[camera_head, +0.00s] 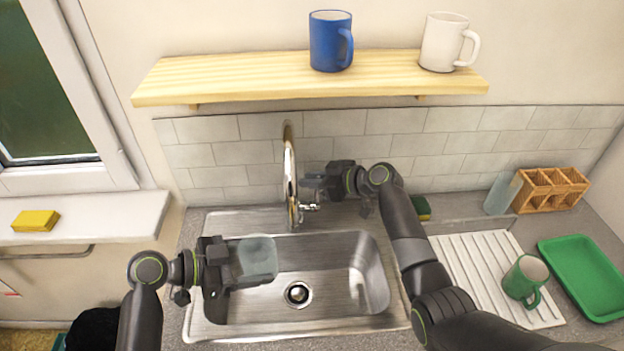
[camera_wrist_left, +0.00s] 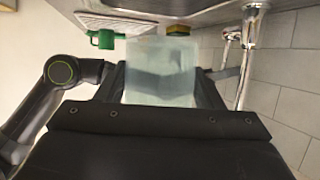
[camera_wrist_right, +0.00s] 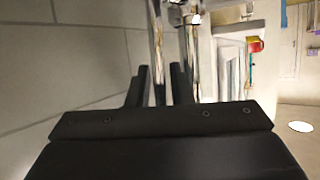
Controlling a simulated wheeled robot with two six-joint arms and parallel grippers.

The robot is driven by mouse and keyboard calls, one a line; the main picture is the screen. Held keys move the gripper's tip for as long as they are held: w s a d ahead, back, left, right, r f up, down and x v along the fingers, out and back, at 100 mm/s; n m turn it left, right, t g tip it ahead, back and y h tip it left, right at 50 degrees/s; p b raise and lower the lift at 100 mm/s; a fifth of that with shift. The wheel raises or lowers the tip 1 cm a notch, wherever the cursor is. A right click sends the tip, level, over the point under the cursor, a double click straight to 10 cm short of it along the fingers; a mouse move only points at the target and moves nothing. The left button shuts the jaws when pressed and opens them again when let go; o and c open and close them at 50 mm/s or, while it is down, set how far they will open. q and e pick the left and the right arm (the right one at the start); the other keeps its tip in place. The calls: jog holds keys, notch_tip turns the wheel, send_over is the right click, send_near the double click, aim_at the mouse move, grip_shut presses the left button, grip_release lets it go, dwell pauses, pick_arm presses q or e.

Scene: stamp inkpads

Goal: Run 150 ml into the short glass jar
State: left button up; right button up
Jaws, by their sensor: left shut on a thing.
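My left gripper (camera_head: 245,262) is shut on the short glass jar (camera_head: 259,257), a clear jar held above the left part of the sink basin. The jar also shows between the fingers in the left wrist view (camera_wrist_left: 160,72). The chrome tap (camera_head: 290,170) stands behind the basin, and the jar is in front and to the left of it. A small tap handle (camera_head: 310,207) sits at the tap's right side. My right gripper (camera_head: 312,188) is beside the tap, above the handle. In the right wrist view its fingers are apart, with the chrome pipe (camera_wrist_right: 158,50) seen between them. I see no water running.
The steel sink (camera_head: 350,320) has a drain (camera_head: 298,293). On the right are a white drainboard (camera_head: 465,262), green mug (camera_head: 524,280), green tray (camera_head: 585,270), wooden rack (camera_head: 550,190), another clear glass (camera_head: 500,193) and a sponge (camera_head: 422,208). A shelf (camera_head: 250,78) hangs above.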

grip_shut()
dwell(0.4)
jog(key=shift+s+f+n+t+y, duration=0.15)
jog(key=shift+s+n+t+y, duration=0.25)
jog(key=shift+s+n+t, duration=0.6)
jog(key=shift+s+f+n+t+y, duration=0.2)
jog(key=shift+s+n+t+y, duration=0.15)
jog(key=shift+s+n, duration=0.25)
jog(key=shift+s+f+n+t+y, duration=0.15)
jog(key=shift+s+n+t+y, duration=0.2)
jog(key=shift+s, duration=0.4)
grip_release()
